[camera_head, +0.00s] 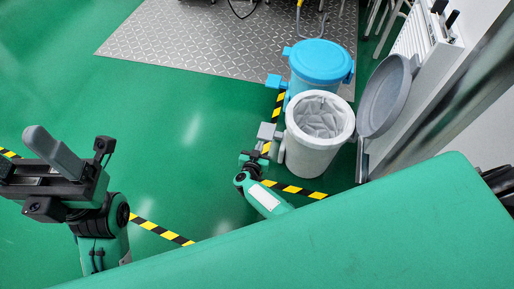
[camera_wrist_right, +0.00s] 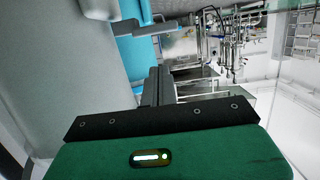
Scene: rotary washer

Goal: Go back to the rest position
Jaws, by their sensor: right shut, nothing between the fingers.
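My right gripper (camera_head: 254,157) is low beside the grey bin, near its protruding grey pedal (camera_head: 267,132). It is shut with nothing between its fingers. In the right wrist view, its dark fingers (camera_wrist_right: 158,86) point away from the camera, past the grey bin wall. Whether it touches the bin or pedal I cannot tell. My left gripper (camera_head: 50,155) is raised at the left edge, over open floor.
The grey bin (camera_head: 312,160) has a white liner, with its grey lid (camera_head: 386,95) swung open at the right. A blue bin (camera_head: 319,62) with a closed lid stands behind it. A white panel (camera_head: 424,35) is at the right. Green floor (camera_head: 190,160) is clear left of the bins.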

